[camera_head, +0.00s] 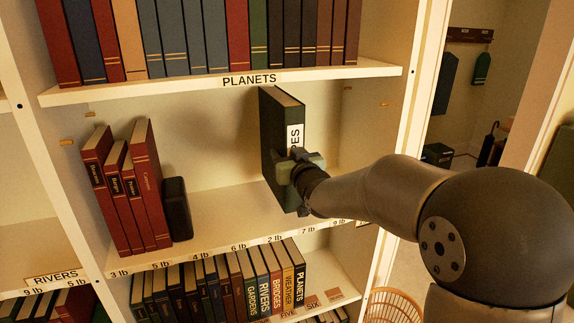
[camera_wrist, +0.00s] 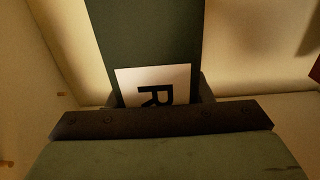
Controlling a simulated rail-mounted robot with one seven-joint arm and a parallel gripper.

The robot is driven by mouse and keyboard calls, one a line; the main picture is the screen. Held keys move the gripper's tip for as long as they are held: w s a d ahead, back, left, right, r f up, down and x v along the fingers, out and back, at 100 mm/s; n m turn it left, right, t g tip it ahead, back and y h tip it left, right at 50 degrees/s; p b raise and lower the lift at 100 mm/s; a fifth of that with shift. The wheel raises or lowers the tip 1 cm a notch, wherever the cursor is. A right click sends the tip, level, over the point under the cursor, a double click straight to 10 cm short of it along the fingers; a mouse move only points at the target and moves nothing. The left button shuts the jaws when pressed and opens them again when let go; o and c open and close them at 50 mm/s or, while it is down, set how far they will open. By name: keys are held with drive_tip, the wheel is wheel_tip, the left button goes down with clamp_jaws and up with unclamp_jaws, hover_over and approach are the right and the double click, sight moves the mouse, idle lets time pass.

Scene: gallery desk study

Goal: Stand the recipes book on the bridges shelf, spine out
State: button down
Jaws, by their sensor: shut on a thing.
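My gripper (camera_head: 298,170) is shut on a dark green book (camera_head: 273,140), holding it upright in the right half of the middle shelf bay. The spine faces outward and carries a white label ending in "ES"; the rest is hidden by my gripper. The wrist view shows the label (camera_wrist: 152,84) with a letter R, and the book (camera_wrist: 145,35) beyond the jaws. I cannot tell whether its bottom touches the shelf board (camera_head: 215,222). No label reading "bridges" shows on this board, only weight marks such as "3 lb".
Several red books (camera_head: 145,185) lean at the bay's left, with a black block (camera_head: 177,208) beside them. The shelf between block and held book is clear. The board above, marked PLANETS (camera_head: 249,79), bears a book row. Another row (camera_head: 220,285) stands below. A wicker basket (camera_head: 392,306) is at lower right.

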wheel_tip(320, 180, down, 4)
drive_tip(key=shift+w+r+p, duration=0.15)
drive_tip(key=shift+r+p, duration=0.05)
drive_tip(key=shift+p, duration=0.65)
drive_tip(key=shift+f+b, duration=0.2)
drive_tip(key=shift+b, duration=0.15)
drive_tip(key=c, duration=0.7)
unclamp_jaws()
